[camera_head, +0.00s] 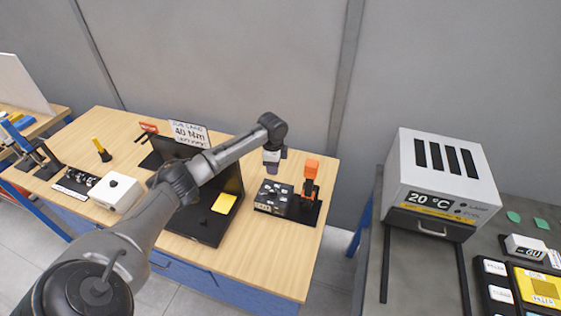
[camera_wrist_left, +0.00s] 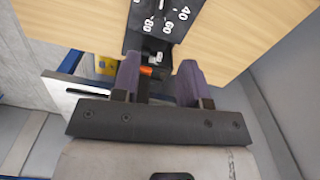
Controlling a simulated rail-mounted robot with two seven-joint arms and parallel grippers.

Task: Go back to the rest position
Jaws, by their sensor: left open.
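My left arm (camera_head: 130,225) reaches from the lower left across the wooden bench. My left gripper (camera_head: 271,164) points down above the back of the bench's right end, just behind a black block with small metal parts (camera_head: 272,196). In the left wrist view my gripper's two dark fingers (camera_wrist_left: 160,78) stand apart. A small orange piece (camera_wrist_left: 146,70) shows between them in the picture; I cannot tell its depth. A black panel marked 40, 60 and 80 (camera_wrist_left: 140,32) lies beyond the fingertips. My right gripper is in neither view.
An orange-topped tool (camera_head: 310,175) stands right of the black block. A "40 Nm" sign (camera_head: 190,133), a black tray with a yellow note (camera_head: 205,222) and a white box (camera_head: 117,192) share the bench. A "20 °C" oven (camera_head: 442,175) stands on the right-hand table.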

